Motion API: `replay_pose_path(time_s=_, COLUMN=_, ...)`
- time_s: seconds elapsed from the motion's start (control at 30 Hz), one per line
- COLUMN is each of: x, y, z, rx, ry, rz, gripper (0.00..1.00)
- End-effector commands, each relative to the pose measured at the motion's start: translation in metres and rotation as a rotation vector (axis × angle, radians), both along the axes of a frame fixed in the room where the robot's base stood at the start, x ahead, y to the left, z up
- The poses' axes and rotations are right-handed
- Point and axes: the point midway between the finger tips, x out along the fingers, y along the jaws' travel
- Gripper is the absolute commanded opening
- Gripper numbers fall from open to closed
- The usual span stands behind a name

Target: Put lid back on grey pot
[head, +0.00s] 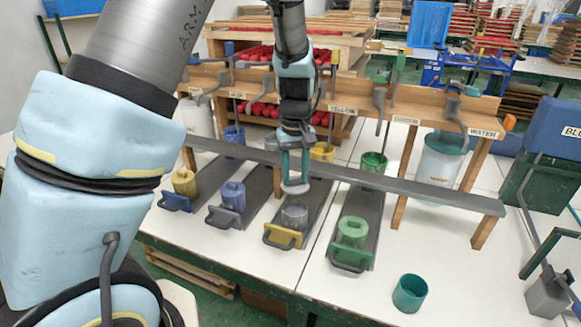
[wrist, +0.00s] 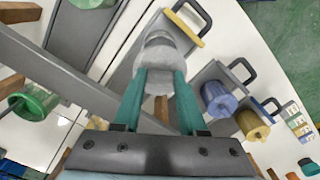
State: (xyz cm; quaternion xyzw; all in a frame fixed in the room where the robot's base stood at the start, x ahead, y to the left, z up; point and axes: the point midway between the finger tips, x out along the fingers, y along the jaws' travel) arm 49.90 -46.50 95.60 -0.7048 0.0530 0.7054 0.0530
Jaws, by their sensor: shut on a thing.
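My gripper (head: 295,172) points down over the grey tray with the yellow handle. It is shut on a light grey lid (head: 295,188), which also shows between the teal fingertips in the wrist view (wrist: 164,58). The grey pot (head: 295,217) stands upright on the tray just below the lid. In the head view a small gap seems to show between lid and pot. In the wrist view the lid hides most of the pot, so I cannot tell how well they line up.
A grey rail (head: 420,188) runs across the trays close behind the gripper. A green pot (head: 351,232) stands to the right, a blue pot (head: 232,197) and a yellow pot (head: 184,182) to the left. A teal cup (head: 410,293) stands on the open table at front right.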

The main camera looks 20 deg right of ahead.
Motion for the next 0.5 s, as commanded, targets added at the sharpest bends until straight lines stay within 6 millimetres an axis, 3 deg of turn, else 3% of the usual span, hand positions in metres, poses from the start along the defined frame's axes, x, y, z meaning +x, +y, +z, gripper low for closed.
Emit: replay_pose_path(time_s=0.5, x=0.000, y=0.000, z=-0.038, rx=0.000, ry=0.000, rz=0.002, gripper=0.00)
